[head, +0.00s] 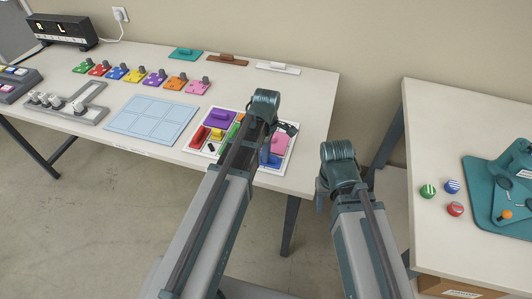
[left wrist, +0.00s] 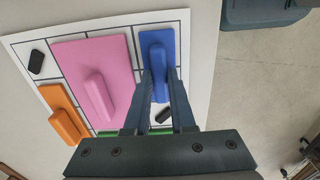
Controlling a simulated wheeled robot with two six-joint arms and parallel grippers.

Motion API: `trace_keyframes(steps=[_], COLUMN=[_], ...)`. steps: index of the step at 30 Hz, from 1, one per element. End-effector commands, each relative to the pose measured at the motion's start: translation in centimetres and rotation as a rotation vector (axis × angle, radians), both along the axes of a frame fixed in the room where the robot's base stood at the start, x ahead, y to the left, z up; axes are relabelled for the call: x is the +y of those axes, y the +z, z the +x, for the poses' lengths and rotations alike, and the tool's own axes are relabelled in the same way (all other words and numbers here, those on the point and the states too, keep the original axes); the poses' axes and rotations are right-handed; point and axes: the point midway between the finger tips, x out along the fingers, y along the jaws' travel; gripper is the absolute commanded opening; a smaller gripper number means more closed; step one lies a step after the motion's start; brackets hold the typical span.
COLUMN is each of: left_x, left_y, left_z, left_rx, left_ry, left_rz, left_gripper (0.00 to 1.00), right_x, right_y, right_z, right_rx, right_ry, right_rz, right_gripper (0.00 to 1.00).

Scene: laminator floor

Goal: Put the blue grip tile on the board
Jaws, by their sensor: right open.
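The board (head: 201,151) is a white panel with black-lined fields near the front right of the left table. The blue grip tile (left wrist: 157,42) lies along the board's right edge in the left wrist view, with its raised grip between my left fingers. In the head view, the blue tile (head: 264,158) shows partly below my left wrist. My left gripper (left wrist: 160,75) appears shut on the tile's grip; whether the tile touches the board is hard to tell. My right gripper (head: 322,192) is open, off the table's right end, mostly hidden by its arm.
Pink (left wrist: 98,85) and orange (left wrist: 65,115) tiles lie on the board beside the blue tile. Purple (head: 218,118) and red (head: 200,135) pieces lie on its left part. A light-blue panel (head: 150,117) is left of it. A second table (head: 440,130) stands right, across a gap.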

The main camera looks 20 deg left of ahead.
Motion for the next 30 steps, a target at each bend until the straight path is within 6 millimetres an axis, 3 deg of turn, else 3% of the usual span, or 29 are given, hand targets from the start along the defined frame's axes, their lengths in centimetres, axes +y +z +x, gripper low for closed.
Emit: trace_keyframes(steps=[1, 4, 5, 19, 30], left_x=[0.0, 0.0, 0.0, 0.0, 0.0], left_y=[0.0, 0.0, 0.0, 0.8, 5.3], left_z=[0.0, 0.0, 0.0, 0.0, 0.0], left_rx=[0.000, 0.000, 0.000, 0.000, 0.000], left_ry=[0.000, 0.000, 0.000, 0.000, 0.000], left_rz=[0.000, 0.000, 0.000, 0.000, 0.000], left_gripper=[0.32, 0.50, 0.51, 0.51, 0.51], right_x=[0.0, 0.0, 0.0, 0.0, 0.0], right_y=[0.0, 0.0, 0.0, 0.8, 5.3], right_z=[0.0, 0.0, 0.0, 0.0, 0.0], right_rx=[0.000, 0.000, 0.000, 0.000, 0.000], right_ry=[0.000, 0.000, 0.000, 0.000, 0.000], right_rz=[0.000, 0.000, 0.000, 0.000, 0.000], right_gripper=[0.51, 0.51, 0.51, 0.51, 0.51])
